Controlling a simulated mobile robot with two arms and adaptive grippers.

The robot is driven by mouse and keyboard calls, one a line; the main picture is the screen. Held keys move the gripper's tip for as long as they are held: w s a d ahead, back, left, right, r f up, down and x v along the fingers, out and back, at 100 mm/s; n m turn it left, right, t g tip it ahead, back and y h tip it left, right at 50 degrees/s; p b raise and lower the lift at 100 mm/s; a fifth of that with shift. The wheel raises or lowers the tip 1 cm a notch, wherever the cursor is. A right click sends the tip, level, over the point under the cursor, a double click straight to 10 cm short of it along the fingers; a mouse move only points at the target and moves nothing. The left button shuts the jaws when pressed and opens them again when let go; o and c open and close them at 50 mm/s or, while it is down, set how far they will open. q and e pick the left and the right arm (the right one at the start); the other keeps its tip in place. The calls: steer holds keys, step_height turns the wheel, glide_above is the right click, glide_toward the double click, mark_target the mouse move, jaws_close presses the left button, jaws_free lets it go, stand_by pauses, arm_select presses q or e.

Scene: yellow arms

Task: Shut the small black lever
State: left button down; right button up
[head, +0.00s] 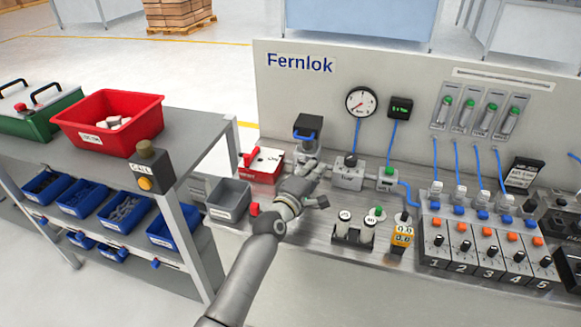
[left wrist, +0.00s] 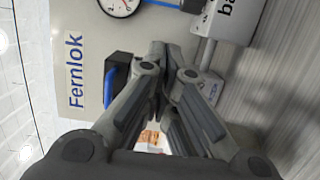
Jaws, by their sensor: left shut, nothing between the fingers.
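A grey box (head: 348,172) stands on the bench below the dial gauge, with a small black part (head: 351,159) on top that may be the lever. Its open or shut position is too small to tell. In the left wrist view a pale box with black lettering (left wrist: 222,18) shows at the top, partly cut off. My left gripper (head: 316,170) is shut and empty, just left of the grey box; I cannot tell whether it touches it. Its closed fingers (left wrist: 167,62) fill the middle of the left wrist view. My right gripper is not in view.
A black box with a blue handle (head: 307,127) and a red-and-white box (head: 262,164) stand behind the left gripper. A grey bin (head: 229,200) is to the left.

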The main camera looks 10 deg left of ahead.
arm_select(q)
steer(key=v, duration=1.2)
steer(key=shift+f, duration=0.1)
stand_by(0.4)
